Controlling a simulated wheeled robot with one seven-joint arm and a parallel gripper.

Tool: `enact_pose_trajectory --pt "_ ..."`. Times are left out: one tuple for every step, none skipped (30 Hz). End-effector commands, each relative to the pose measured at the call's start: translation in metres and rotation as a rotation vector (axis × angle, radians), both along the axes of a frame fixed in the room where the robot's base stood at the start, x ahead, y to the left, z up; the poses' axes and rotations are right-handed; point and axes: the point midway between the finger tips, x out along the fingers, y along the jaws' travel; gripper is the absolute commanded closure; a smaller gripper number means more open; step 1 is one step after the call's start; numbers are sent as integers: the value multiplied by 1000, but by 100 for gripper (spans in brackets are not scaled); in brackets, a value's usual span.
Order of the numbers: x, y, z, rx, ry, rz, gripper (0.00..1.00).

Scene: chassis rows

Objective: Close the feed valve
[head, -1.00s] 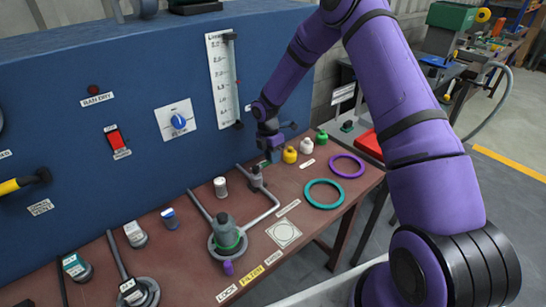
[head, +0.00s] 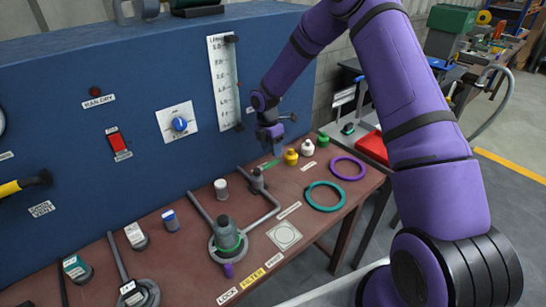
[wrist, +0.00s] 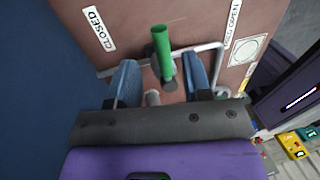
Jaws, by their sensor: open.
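The feed valve's green handle (wrist: 162,50) shows in the wrist view as a bar with a round end, on a grey pipe fitting. In the head view a green piece (head: 270,164) lies just below my gripper (head: 272,136). In the wrist view my gripper (wrist: 152,82) is open, its two blue fingers on either side of the handle's near end. I cannot tell whether they touch it. A "CLOSED" label (wrist: 95,28) is left of the handle, and a "FEED OPEN" label (wrist: 231,22) is to its right.
A grey valve body (head: 257,181) and pipe stand left of my gripper. Yellow (head: 290,156), white (head: 307,148) and green (head: 323,140) knobs stand to the right. Teal (head: 325,195) and purple (head: 347,168) rings lie nearby. The blue panel (head: 100,60) rises behind.

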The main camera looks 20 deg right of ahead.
Motion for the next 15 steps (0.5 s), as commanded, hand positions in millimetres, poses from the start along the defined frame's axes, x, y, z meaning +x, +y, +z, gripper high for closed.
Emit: enact_pose_trajectory --pt "3 1 11 0 -4 0 55" --pt "4 1 16 0 -4 0 55" --pt "5 2 24 0 -4 0 55" --pt "6 2 29 1 -5 0 55" --pt "7 3 34 0 -4 0 55" --pt "8 3 40 0 -3 1 55" --pt "9 3 44 0 -3 1 55" --pt "10 3 48 1 -4 1 55" --pt "10 4 53 0 -2 1 55" --pt "11 4 56 0 -2 1 55" --pt "11 4 58 1 -2 1 55" --pt "12 4 61 1 -2 1 55" --pt "12 5 62 1 -2 1 55" --pt "12 5 64 1 -1 1 55" --pt "13 5 65 1 -1 1 55"
